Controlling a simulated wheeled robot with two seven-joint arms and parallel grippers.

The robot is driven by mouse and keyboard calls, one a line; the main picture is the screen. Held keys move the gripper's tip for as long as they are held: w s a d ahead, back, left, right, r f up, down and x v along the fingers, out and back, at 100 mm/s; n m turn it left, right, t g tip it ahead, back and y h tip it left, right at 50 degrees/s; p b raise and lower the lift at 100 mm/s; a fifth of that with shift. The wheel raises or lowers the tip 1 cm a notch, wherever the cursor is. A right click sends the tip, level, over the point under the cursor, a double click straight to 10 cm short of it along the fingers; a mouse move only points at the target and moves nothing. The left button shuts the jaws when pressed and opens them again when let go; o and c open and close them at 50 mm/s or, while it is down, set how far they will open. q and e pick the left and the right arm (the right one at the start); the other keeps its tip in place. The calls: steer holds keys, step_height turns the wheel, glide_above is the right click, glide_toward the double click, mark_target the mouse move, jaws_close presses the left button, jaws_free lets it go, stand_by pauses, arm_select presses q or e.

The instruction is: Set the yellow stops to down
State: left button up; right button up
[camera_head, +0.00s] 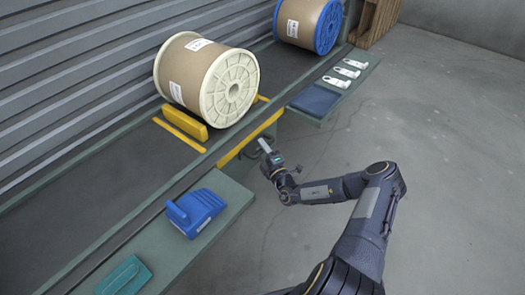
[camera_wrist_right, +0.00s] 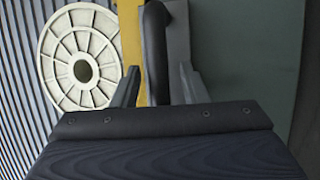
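A yellow stop (camera_head: 182,127) stands up from the dark bed at the left of the cream-flanged spool (camera_head: 232,88); it looks raised. A bit of yellow (camera_head: 263,98) shows on the spool's other side, mostly hidden. A yellow strip (camera_head: 250,138) runs along the bed's front edge. My right gripper (camera_head: 266,146) is at that edge, by a dark handle. In the right wrist view the fingers (camera_wrist_right: 158,78) are open, one on each side of the dark curved handle (camera_wrist_right: 157,45), with gaps visible. My left gripper is not in view.
A blue-flanged spool (camera_head: 325,25) stands further back. A blue block-like object (camera_head: 195,210) and a teal object (camera_head: 125,276) lie on the near ledge. Several white tags or clips (camera_head: 337,82) and a dark blue pad (camera_head: 314,99) lie on the far ledge. The concrete floor at right is clear.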

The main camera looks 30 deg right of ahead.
jaws_close()
stand_by(0.3)
step_height(320, 180, down, 7)
steer(key=b, duration=0.3)
steer(key=shift+r, duration=0.15)
steer(key=shift+s, duration=0.1)
steer(key=shift+c, duration=0.7)
jaws_free()
steer(key=shift+o, duration=0.7)
